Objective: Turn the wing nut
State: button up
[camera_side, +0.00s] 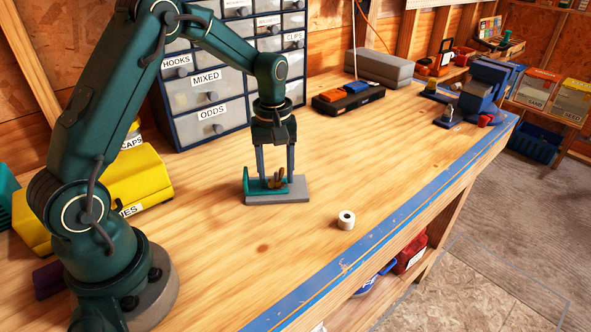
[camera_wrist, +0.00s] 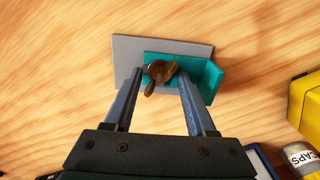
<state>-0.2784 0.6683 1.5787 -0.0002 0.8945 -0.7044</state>
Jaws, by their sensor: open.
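A brass-coloured wing nut (camera_wrist: 159,72) sits on a teal bracket (camera_wrist: 208,78), which lies on a grey plate (camera_wrist: 126,56) on the bench. In the side view the wing nut (camera_side: 275,181) shows low between the fingers, with the teal bracket (camera_side: 247,183) and grey plate (camera_side: 290,197) around and under it. My gripper (camera_side: 276,176) points straight down over the plate. Its two fingers are apart, one on each side of the wing nut. In the wrist view my gripper (camera_wrist: 157,82) is open with visible gaps to the nut. Whether the fingertips touch the bracket is unclear.
A white roll (camera_side: 346,220) lies on the bench right of the plate. A labelled drawer cabinet (camera_side: 207,80) stands behind my arm. Yellow bins (camera_side: 137,179) stand at left. A black tray (camera_side: 348,98) and blue vise (camera_side: 484,90) are farther back. Bench front is mostly clear.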

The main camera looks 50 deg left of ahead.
grip_shut()
jog(key=shift+m, duration=3.3)
grip_release()
